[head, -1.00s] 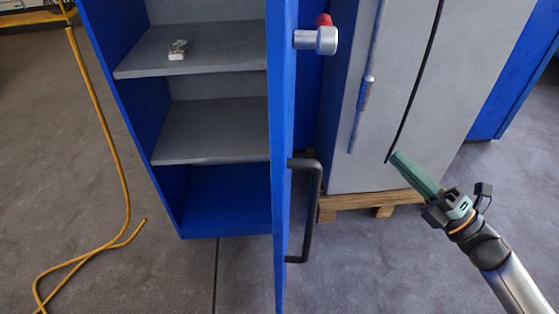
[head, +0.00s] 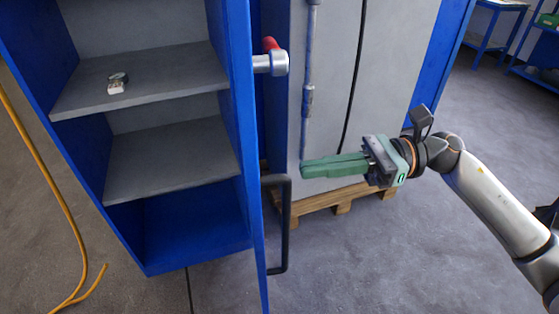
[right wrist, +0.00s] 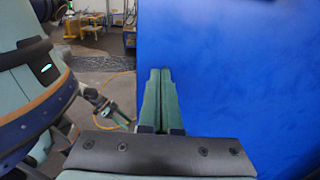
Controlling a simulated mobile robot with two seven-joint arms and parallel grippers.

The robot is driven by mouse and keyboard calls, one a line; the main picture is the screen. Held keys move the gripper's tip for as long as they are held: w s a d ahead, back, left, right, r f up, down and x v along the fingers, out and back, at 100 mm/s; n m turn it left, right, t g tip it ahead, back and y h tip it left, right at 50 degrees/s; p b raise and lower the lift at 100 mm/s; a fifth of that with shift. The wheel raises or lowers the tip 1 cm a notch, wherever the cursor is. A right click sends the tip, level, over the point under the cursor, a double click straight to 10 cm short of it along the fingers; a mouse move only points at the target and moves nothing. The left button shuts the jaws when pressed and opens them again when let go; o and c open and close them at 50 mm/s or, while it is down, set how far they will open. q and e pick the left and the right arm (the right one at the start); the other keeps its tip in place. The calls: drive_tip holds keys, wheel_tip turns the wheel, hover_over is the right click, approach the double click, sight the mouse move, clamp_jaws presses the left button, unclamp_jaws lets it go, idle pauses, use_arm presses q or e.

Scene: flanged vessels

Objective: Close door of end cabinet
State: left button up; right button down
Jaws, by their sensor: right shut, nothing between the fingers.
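The end cabinet (head: 125,215) is blue with grey shelves, and it stands open in the head view. Its blue door (head: 240,130) is swung out and seen nearly edge-on, with a black bar handle (head: 286,225) on its right face. My right gripper (head: 304,168) is shut and empty, to the right of the door and above the handle's height in the picture, apart from the door. In the right wrist view its green fingers (right wrist: 159,98) lie together in front of a large blue panel (right wrist: 240,80), seemingly the door. My left gripper is not in the head view.
A grey cabinet (head: 390,60) on a wooden pallet (head: 325,203) stands behind my right gripper. A silver fitting with a red cap (head: 270,58) sticks out by the door. A yellow hose (head: 45,175) lies at left. Floor at right is open.

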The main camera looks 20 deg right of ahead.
drive_tip(key=a+p, duration=0.2)
drive_tip(key=a, duration=0.4)
drive_tip(key=shift+w, duration=0.4)
drive_tip(key=shift+a, duration=0.1)
